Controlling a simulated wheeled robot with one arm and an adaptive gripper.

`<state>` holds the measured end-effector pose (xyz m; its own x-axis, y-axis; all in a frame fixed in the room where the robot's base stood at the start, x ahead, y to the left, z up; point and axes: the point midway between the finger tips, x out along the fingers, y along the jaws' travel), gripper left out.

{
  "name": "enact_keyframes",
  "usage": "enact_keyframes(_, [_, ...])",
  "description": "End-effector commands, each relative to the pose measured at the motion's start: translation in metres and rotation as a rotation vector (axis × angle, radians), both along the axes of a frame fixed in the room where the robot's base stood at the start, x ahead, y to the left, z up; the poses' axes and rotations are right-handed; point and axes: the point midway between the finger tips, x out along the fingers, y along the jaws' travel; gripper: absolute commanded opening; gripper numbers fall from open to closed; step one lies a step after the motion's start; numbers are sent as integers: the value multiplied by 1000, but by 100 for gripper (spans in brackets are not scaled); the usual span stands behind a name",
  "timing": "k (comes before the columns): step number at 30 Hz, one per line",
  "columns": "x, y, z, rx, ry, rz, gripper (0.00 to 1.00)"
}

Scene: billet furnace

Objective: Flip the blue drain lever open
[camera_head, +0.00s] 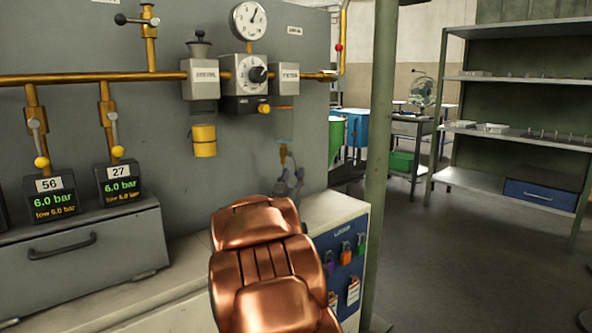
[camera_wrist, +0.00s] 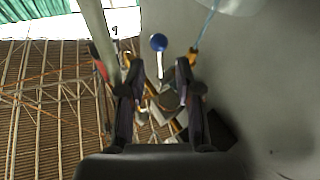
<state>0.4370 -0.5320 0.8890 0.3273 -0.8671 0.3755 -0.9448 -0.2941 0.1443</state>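In the wrist view the blue drain lever (camera_wrist: 160,58) shows as a round blue knob on a thin pale stem. It appears in the gap between the two fingers of my gripper (camera_wrist: 156,68). The fingers are apart, and I see no contact with the lever. In the head view my gripper (camera_head: 288,180) is small and partly hidden behind my copper-coloured arm, just below the filter unit (camera_head: 285,80) and its clear bowl (camera_head: 285,122). I cannot make out the lever clearly in the head view.
A brass pipe (camera_head: 100,77) runs along the grey panel. A yellow cup (camera_head: 204,140) hangs left of the filter. Two gauges reading 6.0 bar (camera_head: 118,183) stand at left. A lock board (camera_head: 342,262) and a green post (camera_head: 380,150) are at right. Open floor lies beyond.

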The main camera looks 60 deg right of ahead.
Motion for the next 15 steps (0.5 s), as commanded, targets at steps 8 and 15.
enact_keyframes(8, [9,-26,13,-4,-4,-2,34])
enact_keyframes(15, [14,-37,18,-4,-2,-1,34])
